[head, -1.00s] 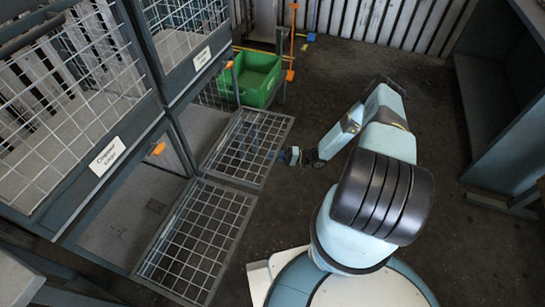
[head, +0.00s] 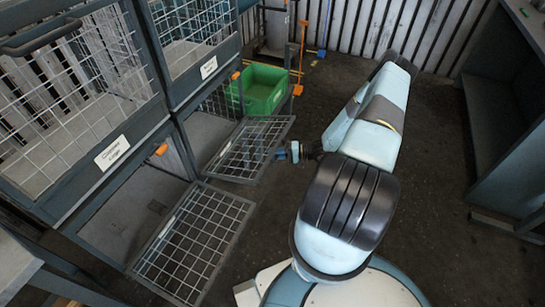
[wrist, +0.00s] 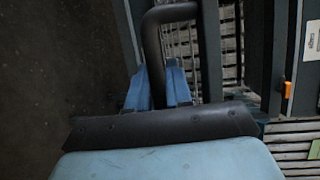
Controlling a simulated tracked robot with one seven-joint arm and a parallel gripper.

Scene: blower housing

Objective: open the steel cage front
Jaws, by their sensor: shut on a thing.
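The steel cage front (head: 250,146) is a wire-mesh panel in a dark frame. In the head view it is swung out and down from the lower far compartment, beside the green bin. My gripper (head: 289,152) is at its outer edge. In the wrist view the blue fingers of my gripper (wrist: 158,86) are shut on the dark curved handle (wrist: 152,42), one on each side of it. The mesh (wrist: 181,42) shows to the right of the handle. The grip itself is partly hidden by the dark gripper body.
A second mesh front (head: 194,242) hangs open nearer me. Upper cages (head: 70,95) with labels and orange latches stand at left. A green bin (head: 264,88) stands behind the held front. A grey-blue cabinet (head: 490,130) is at right. The dark floor between is clear.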

